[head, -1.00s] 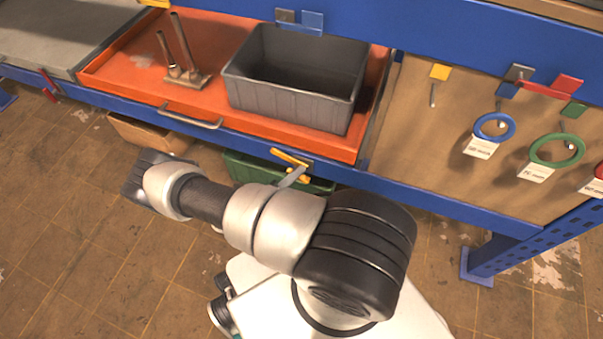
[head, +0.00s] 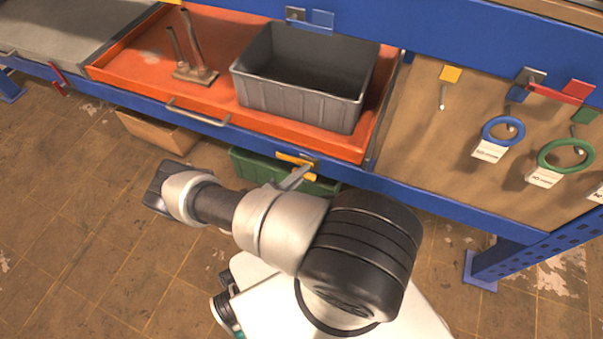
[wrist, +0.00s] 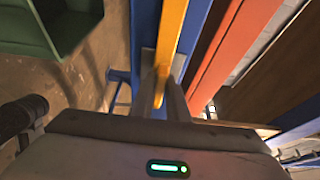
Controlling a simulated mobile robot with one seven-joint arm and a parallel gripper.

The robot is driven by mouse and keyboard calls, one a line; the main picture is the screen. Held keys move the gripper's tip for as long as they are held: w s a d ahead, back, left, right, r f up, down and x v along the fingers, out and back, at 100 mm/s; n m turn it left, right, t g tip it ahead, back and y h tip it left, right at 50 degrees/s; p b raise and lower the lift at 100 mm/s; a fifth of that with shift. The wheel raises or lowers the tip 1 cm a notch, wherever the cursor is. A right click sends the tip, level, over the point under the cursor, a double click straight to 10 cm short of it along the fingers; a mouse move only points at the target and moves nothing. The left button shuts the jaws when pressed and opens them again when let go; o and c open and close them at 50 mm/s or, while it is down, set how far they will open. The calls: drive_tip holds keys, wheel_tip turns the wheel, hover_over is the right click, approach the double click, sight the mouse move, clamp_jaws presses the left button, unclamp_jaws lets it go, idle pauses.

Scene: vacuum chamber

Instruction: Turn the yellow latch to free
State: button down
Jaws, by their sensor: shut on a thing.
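The yellow latch (head: 291,158) is on the blue front rail below the orange tray. In the head view it lies close to level along the rail. In the wrist view the yellow latch (wrist: 171,30) runs up from between my fingers. My gripper (head: 301,170) is at the latch, partly hidden by my arm in the head view. In the wrist view my gripper (wrist: 164,88) is shut on the latch, one finger on each side. The latch's pivot is not clear.
The orange tray (head: 130,58) holds a grey bin (head: 298,103) and a metal stand (head: 195,74). A green bin (head: 250,166) and a cardboard box (head: 158,133) sit under the rail. Rings hang on the pegboard (head: 430,140) at right. The floor at left is open.

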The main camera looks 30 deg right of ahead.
drive_tip(key=shift+w, duration=0.1)
drive_tip(key=c, duration=1.7)
unclamp_jaws()
